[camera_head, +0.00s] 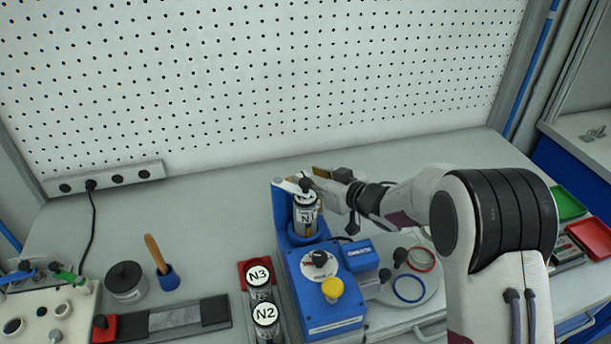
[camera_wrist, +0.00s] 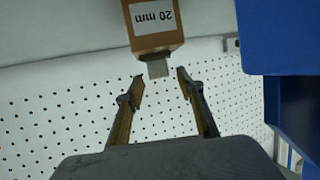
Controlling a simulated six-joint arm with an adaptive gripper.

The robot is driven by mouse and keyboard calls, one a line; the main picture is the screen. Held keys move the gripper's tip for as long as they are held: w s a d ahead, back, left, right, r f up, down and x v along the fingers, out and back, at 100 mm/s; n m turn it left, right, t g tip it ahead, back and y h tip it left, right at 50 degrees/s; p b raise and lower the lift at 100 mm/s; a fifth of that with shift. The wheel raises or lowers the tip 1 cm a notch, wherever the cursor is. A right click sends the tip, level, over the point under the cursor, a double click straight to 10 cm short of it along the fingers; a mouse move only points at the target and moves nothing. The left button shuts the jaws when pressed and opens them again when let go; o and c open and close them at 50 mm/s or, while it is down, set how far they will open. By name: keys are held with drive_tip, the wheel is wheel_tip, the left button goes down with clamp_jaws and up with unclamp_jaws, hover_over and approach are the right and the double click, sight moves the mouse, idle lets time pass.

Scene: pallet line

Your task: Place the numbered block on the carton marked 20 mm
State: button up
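In the wrist view, a brown carton (camera_wrist: 155,28) shows at the top, its white "20 mm" label upside down in the picture. A small grey block (camera_wrist: 158,68) is against the carton's near face; I cannot read a number on it. My gripper (camera_wrist: 160,76) is open, with one fingertip on each side of the block's near end and a visible gap on both sides. In the head view my gripper (camera_head: 322,174) is at the back of the bench, just behind the N1 canister (camera_head: 306,214). I cannot make out the carton or block there.
The blue machine (camera_head: 320,290) holds N1. N3 (camera_head: 260,278) and N2 (camera_head: 266,314) stand left of it. Blue walls (camera_wrist: 266,35) are close on the wrist view's right. A pegboard (camera_head: 260,80) stands behind.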

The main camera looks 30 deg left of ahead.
drive_tip(key=v, duration=0.9)
idle(0.8)
drive_tip(key=w+d+r+m+t+h, duration=0.25)
drive_tip(key=d+r, duration=0.25)
drive_tip(key=d, duration=0.3)
drive_tip(key=w+d+r+m+t+h, duration=0.2)
drive_tip(key=w+d+r+h, duration=0.15)
drive_tip(key=d, duration=0.45)
drive_tip(key=s+d+r+m+t+h, duration=0.1)
drive_tip(key=s+d+r+m+h, duration=0.15)
drive_tip(key=d, duration=0.45)
drive_tip(key=s+d+r+m+h, duration=0.1)
drive_tip(key=s+d+r+h, duration=0.15)
drive_tip(key=d, duration=0.45)
drive_tip(key=s+d+r+m+g+h, duration=0.1)
drive_tip(key=s+d+m+g+h, duration=0.15)
drive_tip(key=s+d, duration=1)
drive_tip(key=s+d+f+m+g, duration=0.1)
drive_tip(key=s+f, duration=0.1)
drive_tip(key=s, duration=0.7)
drive_tip(key=s+f+m+g, duration=0.1)
drive_tip(key=s+f+m, duration=0.1)
drive_tip(key=s, duration=0.8)
drive_tip(key=shift+d+g, duration=0.3)
drive_tip(key=shift+d, duration=0.1)
drive_tip(key=shift+s+y, duration=0.1)
drive_tip(key=shift+y, duration=0.15)
